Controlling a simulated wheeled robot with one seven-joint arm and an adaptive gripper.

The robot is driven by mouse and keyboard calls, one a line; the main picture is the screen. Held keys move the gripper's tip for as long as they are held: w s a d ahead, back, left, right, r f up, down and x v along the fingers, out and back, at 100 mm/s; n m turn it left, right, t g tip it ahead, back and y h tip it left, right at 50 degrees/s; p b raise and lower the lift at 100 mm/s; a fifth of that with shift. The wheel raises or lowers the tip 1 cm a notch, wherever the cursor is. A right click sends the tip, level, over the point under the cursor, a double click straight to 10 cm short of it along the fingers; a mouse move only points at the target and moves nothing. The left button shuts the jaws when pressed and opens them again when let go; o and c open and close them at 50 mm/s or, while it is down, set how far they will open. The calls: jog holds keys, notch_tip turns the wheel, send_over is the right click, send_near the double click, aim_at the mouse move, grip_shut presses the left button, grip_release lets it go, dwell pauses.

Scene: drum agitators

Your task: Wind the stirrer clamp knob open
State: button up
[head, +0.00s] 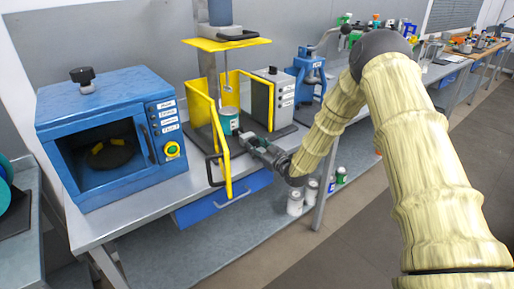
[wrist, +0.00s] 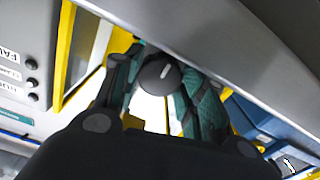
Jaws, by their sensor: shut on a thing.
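My gripper (head: 246,139) reaches in from the right, at the right edge of the guard beside the can. In the wrist view, a dark round knob (wrist: 158,74) with a short white mark on its face sits between the teal-padded fingers of my gripper (wrist: 160,90). The fingers are shut on it, one on each side. The knob is hidden behind my gripper in the head view.
A grey control box (head: 272,92) with labelled buttons stands right behind my gripper. A blue oven-like machine (head: 108,135) stands at left and a blue press (head: 309,75) at right. A blue drawer (head: 222,196) is under the bench. The bench front between oven and guard is clear.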

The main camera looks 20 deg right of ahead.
jog(key=o, duration=1)
jog(key=shift+d, duration=0.1)
jog(key=shift+o, duration=0.2)
jog(key=v, duration=1.2)
jog(key=s+a+f+m+g+h, duration=0.2)
jog(key=s+a+f+g, duration=0.2)
jog(key=s+f, duration=0.75)
jog(key=s+a+f+m+g+h, duration=0.2)
jog(key=s+a+f+g, duration=0.25)
jog(key=s+f, duration=0.7)
jog(key=s+f+m+g, duration=0.1)
jog(key=s+f+g, duration=0.1)
jog(key=s, duration=0.7)
jog(key=s+f+m+g+h, duration=0.1)
jog(key=s+f+g, duration=0.2)
jog(key=s, duration=0.6)
jog(key=s+f+g+h, duration=0.1)
jog(key=s+f+g, duration=0.2)
jog(key=s, duration=0.7)
jog(key=shift+a+f+m, duration=0.25)
jog(key=shift+f+m, duration=0.05)
jog(key=shift+m, duration=0.1)
